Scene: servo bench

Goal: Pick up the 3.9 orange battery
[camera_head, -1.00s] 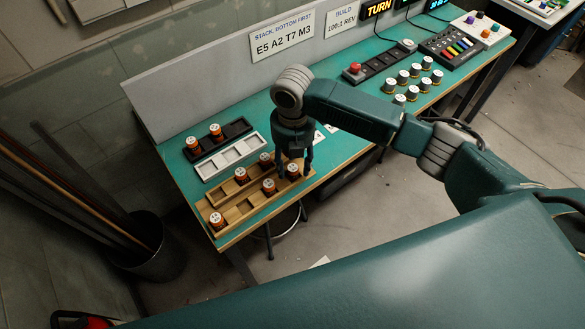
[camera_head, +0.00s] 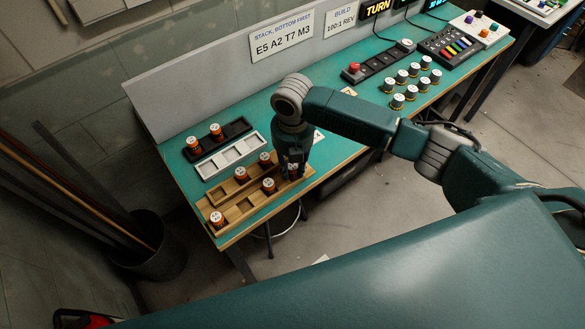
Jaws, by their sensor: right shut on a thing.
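Several orange batteries with white tops stand in a wooden tray (camera_head: 232,213) at the bench's front left. One orange battery (camera_head: 293,169) at the tray's right end is between the fingers of my right gripper (camera_head: 292,172), which points down and is shut on it. The fingers hide much of this battery. Others in the tray are a battery (camera_head: 268,186) just left of the gripper, one behind it (camera_head: 265,159), one farther left (camera_head: 241,175) and one at the left end (camera_head: 217,220). The numbers on the tops are too small to read. My left gripper is out of view.
A black tray (camera_head: 237,131) with two orange batteries and an empty white tray (camera_head: 211,168) lie behind the wooden tray. White-topped cylinders (camera_head: 402,77), a red button (camera_head: 354,68) and a control panel (camera_head: 452,45) are farther right. A grey back panel (camera_head: 205,83) bounds the bench.

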